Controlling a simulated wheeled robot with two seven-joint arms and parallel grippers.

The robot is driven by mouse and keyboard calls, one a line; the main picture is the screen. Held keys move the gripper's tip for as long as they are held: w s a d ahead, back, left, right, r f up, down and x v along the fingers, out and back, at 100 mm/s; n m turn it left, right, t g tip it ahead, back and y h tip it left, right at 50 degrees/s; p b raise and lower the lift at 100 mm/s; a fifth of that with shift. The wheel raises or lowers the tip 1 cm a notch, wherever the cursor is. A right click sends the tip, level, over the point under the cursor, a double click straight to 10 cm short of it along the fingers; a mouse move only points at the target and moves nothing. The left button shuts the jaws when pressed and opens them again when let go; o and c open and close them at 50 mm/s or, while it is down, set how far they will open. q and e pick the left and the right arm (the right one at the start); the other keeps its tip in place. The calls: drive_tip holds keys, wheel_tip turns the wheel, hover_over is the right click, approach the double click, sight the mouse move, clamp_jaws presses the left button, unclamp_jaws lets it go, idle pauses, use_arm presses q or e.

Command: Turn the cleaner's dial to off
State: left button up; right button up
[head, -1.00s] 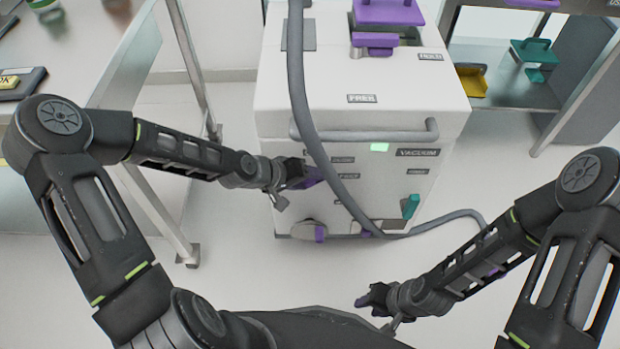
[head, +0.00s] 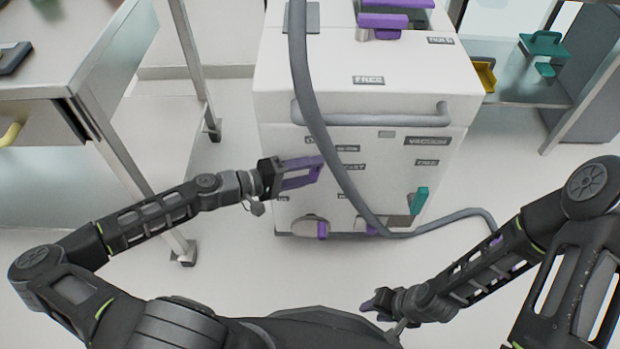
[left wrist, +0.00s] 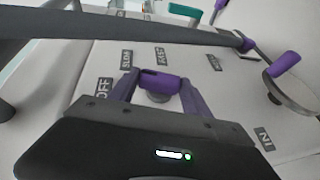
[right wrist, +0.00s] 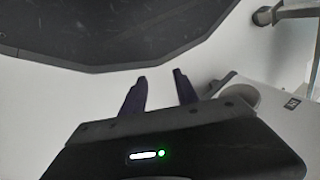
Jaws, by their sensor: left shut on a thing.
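The cleaner (head: 290,95) is a large white box with a front handle bar and a label reading VACUUM. Its purple dial (left wrist: 160,82) shows in the left wrist view on the front panel. Labels stand around the dial, with OFF (left wrist: 103,90) to its left in that view. My left gripper (head: 318,168) is at the front panel, shut on the dial with one purple finger at each end of its grip. In the head view the fingers and hose hide the dial. My right gripper (head: 368,303) is low, away from the cleaner, with its fingers apart and empty (right wrist: 160,82).
A grey hose (head: 318,130) hangs across the cleaner's front, close to my left gripper, and runs right along the floor. A teal lever (head: 419,200) and a purple-handled round part (head: 322,230) sit low on the panel. A metal table (head: 60,75) stands left.

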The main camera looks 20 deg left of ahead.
use_arm(q)
drive_tip(key=shift+f+n+t+h+b, duration=0.2)
drive_tip(key=shift+t+h+b, duration=0.25)
drive_tip(key=shift+b, duration=0.3)
drive_tip(key=shift+f+n+t+h+b, duration=0.1)
drive_tip(key=shift+n+t+h+b, duration=0.15)
drive_tip(key=shift+h+b, duration=0.4)
use_arm(e)
drive_tip(key=shift+w+d+f, duration=0.15)
drive_tip(key=shift+f, duration=0.5)
drive_tip(key=shift+w+d+f, duration=0.2)
drive_tip(key=shift+f, duration=0.45)
drive_tip(key=shift+w+d+f, duration=0.15)
drive_tip(key=shift+f, duration=0.5)
use_arm(q)
drive_tip(key=shift+r, duration=0.1)
drive_tip(key=shift+s, duration=0.1)
drive_tip(key=o, duration=1.4)
drive_tip(key=shift+c, duration=0.2)
drive_tip(key=p+v, duration=0.1)
drive_tip(key=v, duration=0.6)
drive_tip(key=shift+s+a, duration=0.2)
drive_tip(key=shift+a, duration=0.15)
use_arm(e)
drive_tip(key=shift+s+a+r, duration=0.2)
drive_tip(key=shift+r, duration=0.6)
